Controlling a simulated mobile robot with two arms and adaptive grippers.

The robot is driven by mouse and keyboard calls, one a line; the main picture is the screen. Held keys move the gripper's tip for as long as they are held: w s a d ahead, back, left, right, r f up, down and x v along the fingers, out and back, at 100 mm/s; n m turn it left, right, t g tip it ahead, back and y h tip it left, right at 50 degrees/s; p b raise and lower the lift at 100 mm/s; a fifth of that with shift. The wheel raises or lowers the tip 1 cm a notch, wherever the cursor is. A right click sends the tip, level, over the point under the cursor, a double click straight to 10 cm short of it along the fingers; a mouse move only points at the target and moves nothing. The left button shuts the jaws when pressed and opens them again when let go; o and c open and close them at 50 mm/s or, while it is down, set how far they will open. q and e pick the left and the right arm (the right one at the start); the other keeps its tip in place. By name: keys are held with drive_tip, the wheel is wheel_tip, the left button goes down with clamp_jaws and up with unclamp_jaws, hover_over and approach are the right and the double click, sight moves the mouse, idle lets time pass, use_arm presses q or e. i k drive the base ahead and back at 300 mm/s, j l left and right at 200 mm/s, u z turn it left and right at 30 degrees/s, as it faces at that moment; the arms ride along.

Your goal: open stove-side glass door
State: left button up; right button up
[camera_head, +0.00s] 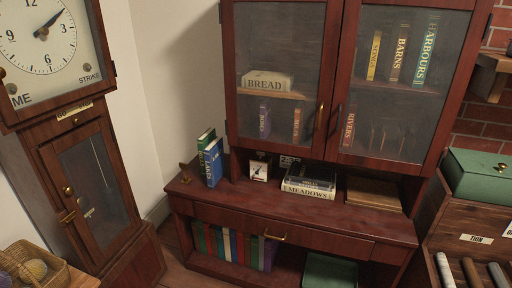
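A dark red-brown cabinet has two framed glass doors, and both look shut. No stove is in view, so I cannot tell which door is on the stove side. Neither of my grippers is in view.
A ledge (330,212) below the doors holds upright books (212,162), a stack of books (309,184) and a flat brown item (373,193). A tall clock (95,180) stands left. A green box (478,175) sits on a wooden unit at right, before a brick wall.

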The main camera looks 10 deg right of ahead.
sight(479, 21)
drive_tip(key=z, duration=1.25)
